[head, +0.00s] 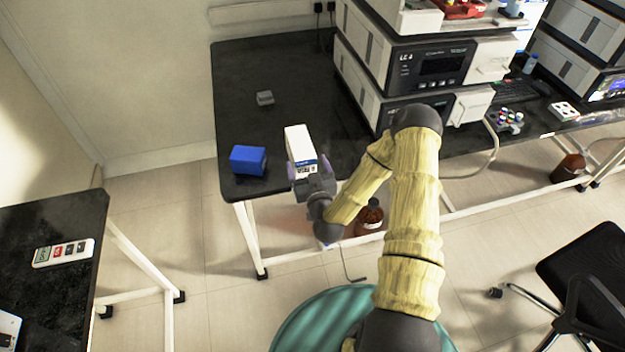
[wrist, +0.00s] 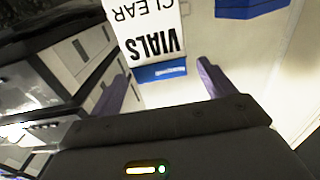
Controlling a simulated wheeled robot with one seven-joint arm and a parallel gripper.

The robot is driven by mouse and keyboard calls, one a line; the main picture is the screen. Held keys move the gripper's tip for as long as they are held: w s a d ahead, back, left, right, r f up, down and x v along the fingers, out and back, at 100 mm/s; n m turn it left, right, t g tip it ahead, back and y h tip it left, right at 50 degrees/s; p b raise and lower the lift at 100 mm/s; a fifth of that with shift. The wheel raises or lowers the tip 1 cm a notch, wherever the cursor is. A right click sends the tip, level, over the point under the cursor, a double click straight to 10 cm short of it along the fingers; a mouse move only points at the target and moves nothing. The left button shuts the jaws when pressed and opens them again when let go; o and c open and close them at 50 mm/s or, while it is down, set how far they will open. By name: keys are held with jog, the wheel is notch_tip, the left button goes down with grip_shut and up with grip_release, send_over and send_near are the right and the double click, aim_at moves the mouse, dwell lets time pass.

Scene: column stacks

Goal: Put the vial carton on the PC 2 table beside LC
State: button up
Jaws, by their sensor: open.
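The vial carton (head: 299,143) is a white box with a blue band, at the front edge of the black table (head: 290,75), left of the LC 4 stack (head: 430,68). In the wrist view the carton (wrist: 145,35) shows upside-down "VIALS CLEAR" lettering and a blue end. My gripper (head: 309,168) is open at the carton's near end. In the wrist view its purple fingers (wrist: 165,75) lie apart to either side of the blue end, with a visible gap on the right. I cannot tell whether the left finger touches. The carton's underside is hidden.
A blue box (head: 247,160) sits left of the carton near the table corner. A small grey block (head: 265,98) lies farther back, with bare tabletop around it. Another black table (head: 50,285) holds a white device (head: 63,252) at lower left. A black chair (head: 590,280) stands at right.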

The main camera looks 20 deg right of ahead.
jog(key=s, duration=0.5)
jog(key=shift+b, duration=0.3)
jog(key=shift+s, duration=0.15)
jog(key=shift+a, duration=0.1)
jog(key=s+r+g, duration=1.3)
jog(key=s+g, duration=0.2)
jog(key=s, duration=0.2)
jog(key=shift+s+r, duration=0.25)
jog(key=shift+s, duration=0.05)
